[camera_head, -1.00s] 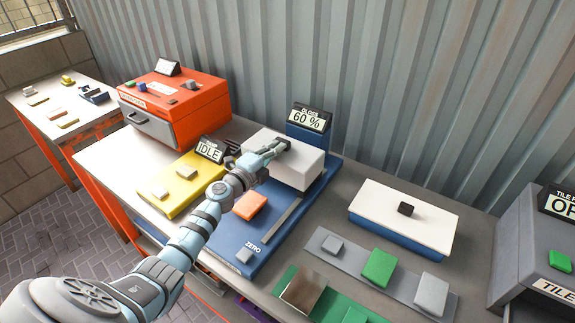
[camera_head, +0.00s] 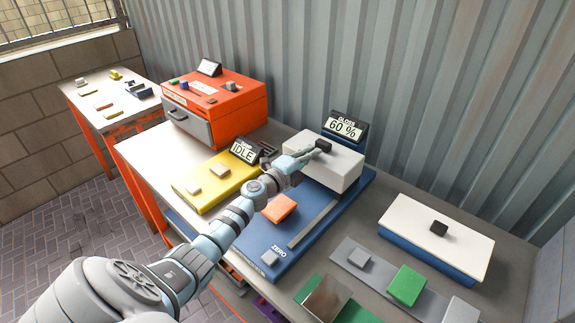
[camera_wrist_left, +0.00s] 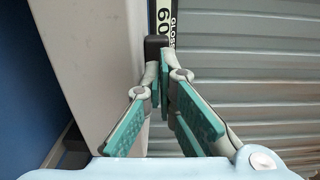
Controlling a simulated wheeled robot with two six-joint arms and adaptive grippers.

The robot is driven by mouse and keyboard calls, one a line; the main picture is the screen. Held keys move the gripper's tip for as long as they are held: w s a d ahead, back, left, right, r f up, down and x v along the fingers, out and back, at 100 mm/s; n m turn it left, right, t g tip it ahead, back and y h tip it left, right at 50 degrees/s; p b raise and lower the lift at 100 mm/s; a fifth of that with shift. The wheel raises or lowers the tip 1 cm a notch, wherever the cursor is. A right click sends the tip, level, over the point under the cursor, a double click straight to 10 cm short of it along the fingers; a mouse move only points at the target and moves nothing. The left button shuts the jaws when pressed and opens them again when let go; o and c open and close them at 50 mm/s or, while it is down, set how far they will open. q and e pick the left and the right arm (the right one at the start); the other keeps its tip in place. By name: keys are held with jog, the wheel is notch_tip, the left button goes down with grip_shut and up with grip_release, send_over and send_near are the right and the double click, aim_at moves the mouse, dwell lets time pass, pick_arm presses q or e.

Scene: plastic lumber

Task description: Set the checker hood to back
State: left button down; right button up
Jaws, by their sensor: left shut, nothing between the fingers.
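The checker is a long blue base (camera_head: 272,250) with a bar along it and a display (camera_head: 345,127) at its back reading GLOSS 60 %. Its hood, a white block (camera_head: 335,172), sits at the back end of the base, near the display. A dark knob (camera_head: 322,146) is on the hood's top; it also shows in the left wrist view (camera_wrist_left: 154,44). My left gripper (camera_head: 304,155) is over the hood, fingers together and empty, tips at the knob. I cannot tell whether they touch it. My right gripper is out of view.
A yellow unit (camera_head: 212,182) with an IDLE display and an orange box (camera_head: 222,105) stand left of the checker. An orange block (camera_head: 280,208) lies on its base. A white-topped blue box (camera_head: 440,228) stands to the right. A corrugated wall (camera_head: 430,90) is close behind.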

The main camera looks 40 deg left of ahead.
pick_arm(q)
jog(key=s+b, duration=0.2)
jog(key=s, duration=0.9)
jog(key=shift+s+a+r+b, duration=0.2)
jog(key=shift+s+b, duration=0.1)
jog(key=shift+s, duration=0.1)
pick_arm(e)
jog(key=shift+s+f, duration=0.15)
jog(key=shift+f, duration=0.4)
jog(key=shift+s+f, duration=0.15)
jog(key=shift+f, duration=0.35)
pick_arm(q)
jog(key=shift+d, duration=0.1)
